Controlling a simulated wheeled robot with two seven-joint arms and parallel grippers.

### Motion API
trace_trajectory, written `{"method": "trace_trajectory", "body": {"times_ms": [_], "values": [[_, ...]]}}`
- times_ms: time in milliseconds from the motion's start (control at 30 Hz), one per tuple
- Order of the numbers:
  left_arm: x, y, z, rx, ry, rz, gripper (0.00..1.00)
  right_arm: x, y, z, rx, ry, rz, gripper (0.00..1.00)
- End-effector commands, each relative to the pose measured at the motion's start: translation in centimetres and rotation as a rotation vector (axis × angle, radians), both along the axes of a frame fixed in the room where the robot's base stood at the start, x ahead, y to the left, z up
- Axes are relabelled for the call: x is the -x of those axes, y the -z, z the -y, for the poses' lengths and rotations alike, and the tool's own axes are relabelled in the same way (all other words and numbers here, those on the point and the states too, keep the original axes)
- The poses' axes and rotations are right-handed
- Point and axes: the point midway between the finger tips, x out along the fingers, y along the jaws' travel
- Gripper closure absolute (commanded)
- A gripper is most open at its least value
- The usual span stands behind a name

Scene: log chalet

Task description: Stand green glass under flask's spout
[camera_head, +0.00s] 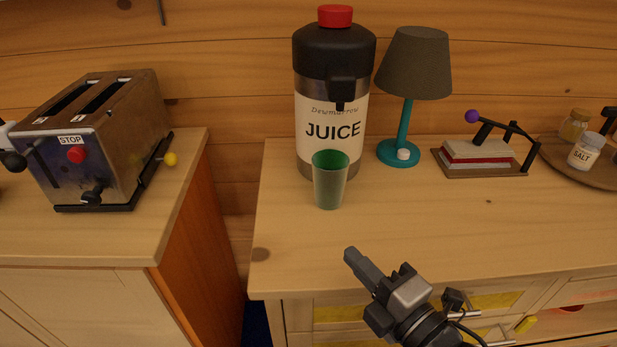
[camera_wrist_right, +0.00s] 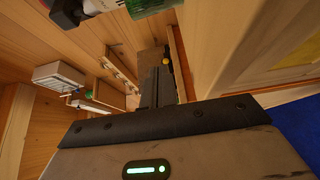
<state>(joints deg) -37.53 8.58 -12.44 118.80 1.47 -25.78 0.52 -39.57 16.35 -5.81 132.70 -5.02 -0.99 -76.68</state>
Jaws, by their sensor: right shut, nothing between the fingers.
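The green glass (camera_head: 330,186) stands upright and empty-looking on the cabinet top, just in front of the flask. The flask (camera_head: 311,122) is a black and steel dispenser with a red cap and a "JUICE" label. Its black spout (camera_head: 342,92) faces forward, above and slightly right of the glass's centre; I cannot tell whether the glass is straight below it. The glass hides part of the flask's lower front. My right gripper (camera_head: 352,257) is shut and empty, apart from the glass, near the cabinet's front edge; its fingers also show in the right wrist view (camera_wrist_right: 158,88).
A teal lamp (camera_head: 408,120) stands right of the flask, then a sandwich press (camera_head: 481,158) and a round tray (camera_head: 560,163) with a salt jar (camera_head: 586,151). A toaster (camera_head: 112,140) stands on the left counter, across a gap. The cabinet top's front is clear.

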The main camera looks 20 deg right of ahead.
Motion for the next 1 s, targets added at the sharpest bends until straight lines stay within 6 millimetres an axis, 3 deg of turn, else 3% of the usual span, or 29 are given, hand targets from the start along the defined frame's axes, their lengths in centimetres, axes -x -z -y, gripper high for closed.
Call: {"method": "trace_trajectory", "body": {"times_ms": [300,933,1000], "values": [[1.0,0.0,-0.1,-0.01,0.006,-0.023,1.0,-5.8,-0.2,-1.5,-0.006,0.001,0.003,1.0],[0.6,-0.4,-0.2,-0.016,0.004,-0.018,1.0,-18.9,-0.1,-5.1,-0.008,0.0,-0.003,1.0],[0.6,-0.8,-0.2,-0.016,0.003,-0.017,1.0,-18.6,0.0,-3.6,0.0,0.001,-0.006,1.0]]}}
